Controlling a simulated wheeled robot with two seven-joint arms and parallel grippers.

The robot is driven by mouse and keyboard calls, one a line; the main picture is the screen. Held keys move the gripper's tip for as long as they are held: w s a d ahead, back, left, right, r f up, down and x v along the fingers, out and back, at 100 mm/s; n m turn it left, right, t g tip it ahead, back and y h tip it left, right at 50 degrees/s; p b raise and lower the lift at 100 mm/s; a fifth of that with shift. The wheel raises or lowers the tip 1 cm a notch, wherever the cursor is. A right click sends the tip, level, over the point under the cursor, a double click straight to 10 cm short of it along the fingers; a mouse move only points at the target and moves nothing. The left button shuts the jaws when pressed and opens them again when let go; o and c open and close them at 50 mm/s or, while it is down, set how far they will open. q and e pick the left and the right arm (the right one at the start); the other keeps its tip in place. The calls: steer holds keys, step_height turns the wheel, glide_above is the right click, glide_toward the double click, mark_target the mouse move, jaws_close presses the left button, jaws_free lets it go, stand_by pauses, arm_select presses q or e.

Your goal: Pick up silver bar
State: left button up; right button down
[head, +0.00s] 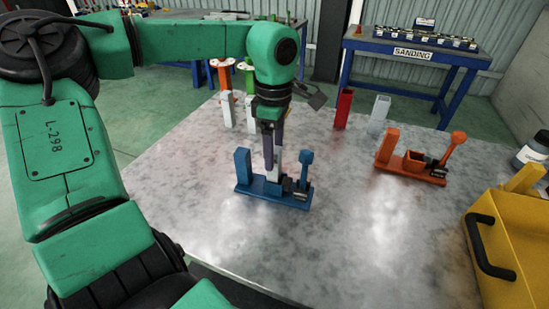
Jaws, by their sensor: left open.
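My left gripper (272,152) points down over the blue fixture (258,187) in the middle of the table. It is open, with a dark finger in front of a pale silver bar (277,164) that stands upright in the fixture. The gripper hides part of this bar, and I cannot tell whether the fingers touch it. Another silver bar (378,115) stands upright farther back on the right, beside a red bar (343,108). Two pale bars stand behind the gripper to the left, one (227,109) left of the other (251,113). My right gripper is out of view.
An orange fixture (410,168) with an upright lever sits on the right of the metal table (340,230). A yellow bin (510,240) with a black handle stands at the right edge. The front middle of the table is clear. A blue sanding bench (415,48) stands behind.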

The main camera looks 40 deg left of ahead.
arm_select(q)
steer(key=shift+f, duration=0.85)
jaws_close()
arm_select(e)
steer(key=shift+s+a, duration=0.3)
arm_select(q)
steer(key=shift+r, duration=0.15)
